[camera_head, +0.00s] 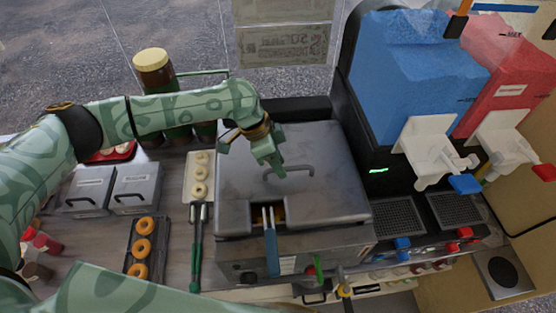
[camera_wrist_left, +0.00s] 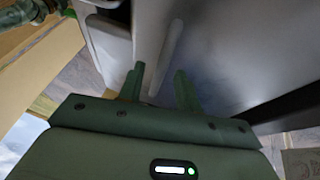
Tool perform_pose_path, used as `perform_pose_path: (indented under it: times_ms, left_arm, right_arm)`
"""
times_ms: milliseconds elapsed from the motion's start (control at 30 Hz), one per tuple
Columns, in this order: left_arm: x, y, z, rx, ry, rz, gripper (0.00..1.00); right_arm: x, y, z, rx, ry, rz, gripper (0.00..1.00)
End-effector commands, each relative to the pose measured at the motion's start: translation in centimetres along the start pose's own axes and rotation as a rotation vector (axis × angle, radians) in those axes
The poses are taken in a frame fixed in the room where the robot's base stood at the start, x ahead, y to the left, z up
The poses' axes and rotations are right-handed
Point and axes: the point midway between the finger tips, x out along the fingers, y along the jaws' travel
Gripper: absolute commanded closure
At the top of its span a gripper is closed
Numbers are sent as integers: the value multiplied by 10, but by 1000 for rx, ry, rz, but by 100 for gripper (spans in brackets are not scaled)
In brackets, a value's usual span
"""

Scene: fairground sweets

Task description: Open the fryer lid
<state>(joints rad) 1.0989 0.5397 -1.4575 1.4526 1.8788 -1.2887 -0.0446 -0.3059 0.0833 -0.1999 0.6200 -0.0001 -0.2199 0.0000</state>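The fryer lid (camera_head: 318,190) is a grey metal cover lying flat and closed over the fryer (camera_head: 320,247). It carries a dark bar handle (camera_head: 300,168). My left gripper (camera_head: 274,165) is above the lid at the left end of the handle. In the left wrist view its two green fingers (camera_wrist_left: 160,85) stand apart, with the pale handle bar (camera_wrist_left: 168,55) lying between and just beyond their tips. I cannot tell whether they touch it. The gripper's body hides part of the lid. My right gripper is not recognisable in either view.
A blue and red slush machine (camera_head: 412,65) stands close to the right of the fryer. A blue basket handle (camera_head: 271,250) juts from the lid's front slot. Tongs (camera_head: 196,240), a doughnut tray (camera_head: 128,240) and grey lidded boxes (camera_head: 136,186) are to the left.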

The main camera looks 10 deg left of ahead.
Motion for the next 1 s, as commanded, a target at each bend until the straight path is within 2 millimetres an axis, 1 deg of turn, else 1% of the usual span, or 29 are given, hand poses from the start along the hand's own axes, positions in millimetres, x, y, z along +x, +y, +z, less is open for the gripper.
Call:
perform_pose_path:
  times_ms: [33,133,167,200,267,467,633,867,1000]
  left_arm:
    - [0,0,0,0,0,0,66]
    - [0,0,0,0,0,0,66]
    - [0,0,0,0,0,0,74]
    - [0,0,0,0,0,0,85]
    - [0,0,0,0,0,0,100]
    - [-2,0,-1,-1,0,2,100]
    - [-10,-2,-4,-14,1,31,100]
    - [-35,-10,-16,-64,4,148,100]
    - [-53,-19,-24,-98,5,236,100]
  right_arm:
    - [0,-1,4,0,-6,-2,100]
    - [0,-1,4,0,-6,-2,100]
    - [0,-1,2,0,-5,-1,100]
    - [0,-1,0,0,-2,-1,100]
    - [0,-1,-2,0,2,-1,100]
    - [0,-3,-6,2,7,-4,100]
    - [-8,-3,-7,3,9,-4,100]
    - [-30,-2,-10,3,10,-3,100]
    - [-40,-1,-11,3,10,-3,100]
